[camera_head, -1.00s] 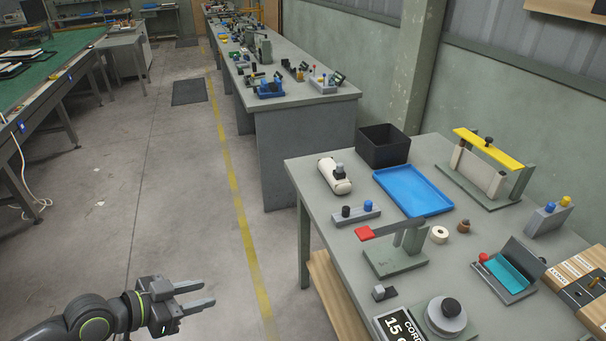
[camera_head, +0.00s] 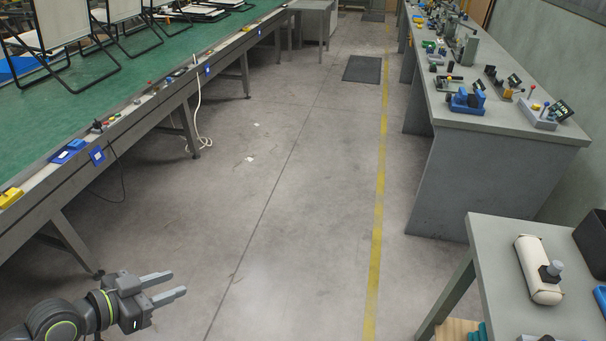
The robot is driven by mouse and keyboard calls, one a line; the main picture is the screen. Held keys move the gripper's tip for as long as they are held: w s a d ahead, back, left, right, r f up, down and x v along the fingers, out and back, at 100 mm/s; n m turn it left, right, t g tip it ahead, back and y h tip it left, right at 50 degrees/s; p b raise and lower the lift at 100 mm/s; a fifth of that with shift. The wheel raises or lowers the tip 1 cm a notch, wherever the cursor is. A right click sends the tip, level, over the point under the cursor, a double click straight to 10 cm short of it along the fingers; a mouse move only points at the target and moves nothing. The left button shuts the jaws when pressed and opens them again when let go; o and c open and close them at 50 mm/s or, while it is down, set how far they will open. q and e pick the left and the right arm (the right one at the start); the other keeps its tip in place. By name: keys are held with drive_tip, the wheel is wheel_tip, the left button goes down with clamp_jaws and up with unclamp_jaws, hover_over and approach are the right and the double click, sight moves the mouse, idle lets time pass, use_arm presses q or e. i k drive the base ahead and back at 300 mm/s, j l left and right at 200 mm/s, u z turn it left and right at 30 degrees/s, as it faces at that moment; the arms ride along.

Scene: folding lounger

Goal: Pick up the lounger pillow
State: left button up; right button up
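A cream-white rounded roll (camera_head: 537,276) with a dark clamp and grey knob on it lies on the grey table (camera_head: 490,240) at the lower right; it looks like the lounger pillow. My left gripper (camera_head: 176,284) is at the lower left, over the floor. Its two grey fingers are apart with nothing between them. It is far to the left of the roll. My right gripper is not in view.
A green-topped conveyor bench (camera_head: 130,92) with folding lounger frames (camera_head: 110,25) runs along the left. A long grey workbench (camera_head: 500,115) with small fixtures stands at the right. A black bin (camera_head: 592,245) is partly cut off. The floor between is clear.

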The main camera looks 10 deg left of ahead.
sight(544, 289)
drive_tip(key=i+l+u, duration=0.1)
drive_tip(key=i+u, duration=0.4)
drive_tip(key=i+l+u, duration=0.2)
drive_tip(key=u, duration=0.25)
drive_tip(key=i+l+u, duration=0.65)
drive_tip(key=l+u, duration=0.3)
drive_tip(key=i+l+u, duration=0.1)
drive_tip(key=l+u, duration=0.75)
drive_tip(key=l, duration=0.2)
drive_tip(key=k+l+u, duration=0.1)
drive_tip(key=l+u, duration=0.35)
drive_tip(key=k+l+u, duration=0.2)
drive_tip(key=l+u, duration=0.25)
drive_tip(key=k+l+u, duration=0.5)
drive_tip(key=k+u, duration=0.3)
drive_tip(key=k+j+z, duration=0.25)
drive_tip(key=k+j, duration=0.45)
drive_tip(key=j, duration=0.25)
drive_tip(key=k+j+z, duration=0.3)
drive_tip(key=k+j, duration=0.45)
